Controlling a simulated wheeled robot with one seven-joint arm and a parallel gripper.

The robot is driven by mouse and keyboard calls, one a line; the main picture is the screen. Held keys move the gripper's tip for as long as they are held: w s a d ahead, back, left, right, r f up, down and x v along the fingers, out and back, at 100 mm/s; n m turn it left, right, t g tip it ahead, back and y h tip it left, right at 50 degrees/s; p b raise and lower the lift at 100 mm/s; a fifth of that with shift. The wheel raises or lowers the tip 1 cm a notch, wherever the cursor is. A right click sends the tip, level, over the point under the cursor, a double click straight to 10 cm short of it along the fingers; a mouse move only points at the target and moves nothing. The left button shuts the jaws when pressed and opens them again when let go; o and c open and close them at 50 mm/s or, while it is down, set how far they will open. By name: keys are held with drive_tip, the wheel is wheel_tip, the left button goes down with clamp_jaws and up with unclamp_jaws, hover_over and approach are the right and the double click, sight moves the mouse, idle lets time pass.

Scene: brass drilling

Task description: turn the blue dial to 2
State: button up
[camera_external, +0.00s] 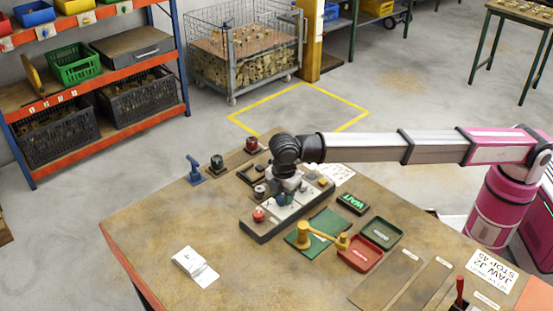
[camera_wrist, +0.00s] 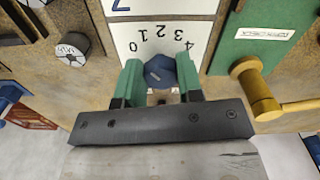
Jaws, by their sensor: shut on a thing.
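The blue dial (camera_wrist: 158,72) sits on a white plate (camera_wrist: 140,40) marked with an arc of numbers from 0 to 4 in the wrist view. My gripper (camera_wrist: 160,80) has its two green fingers on either side of the dial and is shut on it. The dial's pointer is not clear, so I cannot tell which number it is set to. In the external view my gripper (camera_external: 282,199) points down over the control panel (camera_external: 263,233), and the dial is mostly hidden there.
A red button (camera_external: 258,215) stands on the panel's near end. Red (camera_external: 360,255) and green trays (camera_external: 382,233) lie right of the panel.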

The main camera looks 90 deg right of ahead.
drive_tip(key=m, duration=0.3)
drive_tip(key=shift+m, duration=0.4)
drive_tip(key=shift+s+a+m, duration=0.1)
drive_tip(key=shift+a+m, duration=0.05)
drive_tip(key=shift+m, duration=1.75)
drive_tip(key=o, duration=0.9)
drive_tip(key=shift+o, duration=0.2)
drive_tip(key=shift+r, duration=0.15)
wheel_tip(320, 180, up, 11)
drive_tip(key=shift+f, duration=0.2)
